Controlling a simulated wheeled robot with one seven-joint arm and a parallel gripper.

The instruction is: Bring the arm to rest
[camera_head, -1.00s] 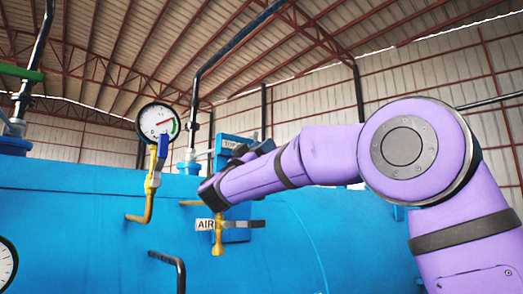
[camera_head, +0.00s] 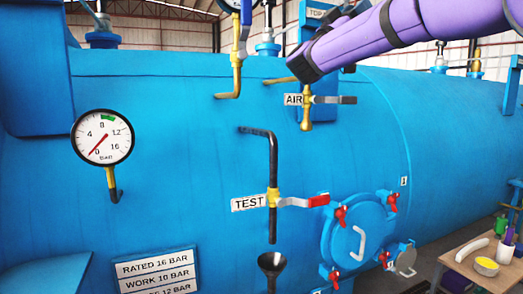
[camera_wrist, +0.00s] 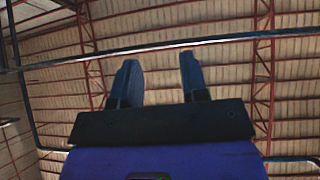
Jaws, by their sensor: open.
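My gripper (camera_wrist: 160,80) shows in the wrist view with its two fingers apart and nothing between them. It points up toward the roof. In the head view my purple arm reaches in from the upper right, in front of the blue autoclave (camera_head: 180,180). The gripper end is mostly hidden behind the arm there. The arm's lower edge is just above the AIR valve (camera_head: 307,112) in the picture. I cannot tell the distance between them.
A pressure gauge (camera_head: 102,137) is at the left. The TEST valve (camera_head: 273,198) has a red handle, above a black funnel (camera_head: 271,264). A round hatch (camera_head: 358,235) has red clamps. Roof beams are overhead.

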